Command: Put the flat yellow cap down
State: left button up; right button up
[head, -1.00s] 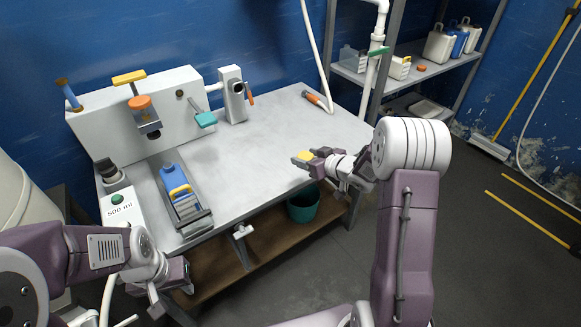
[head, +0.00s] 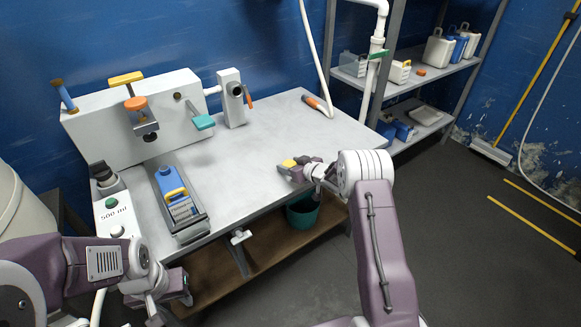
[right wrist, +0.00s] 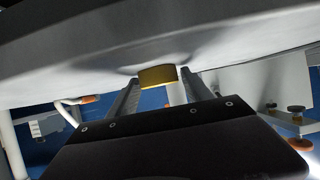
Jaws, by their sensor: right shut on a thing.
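The flat yellow cap (head: 288,163) is at the tips of my right gripper (head: 291,168), over the front right part of the grey workbench (head: 262,148). In the right wrist view the cap (right wrist: 158,76) sits between the two dark fingers of my right gripper (right wrist: 158,90), which is shut on it. The cap is very close to the bench surface; I cannot tell whether it touches. My left gripper (head: 186,289) is low at the front left, below the bench edge, well away from the cap. Its finger opening is not clear.
A blue bottle (head: 170,181) lies in a grey tray (head: 190,231) at the bench's left. A white apparatus (head: 105,125) with coloured handles stands behind. An orange-ended hose (head: 315,103) lies at the back. A teal bucket (head: 302,215) is below the front edge. The bench middle is clear.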

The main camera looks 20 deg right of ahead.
jog(key=shift+f, duration=0.1)
jog(key=o, duration=1.3)
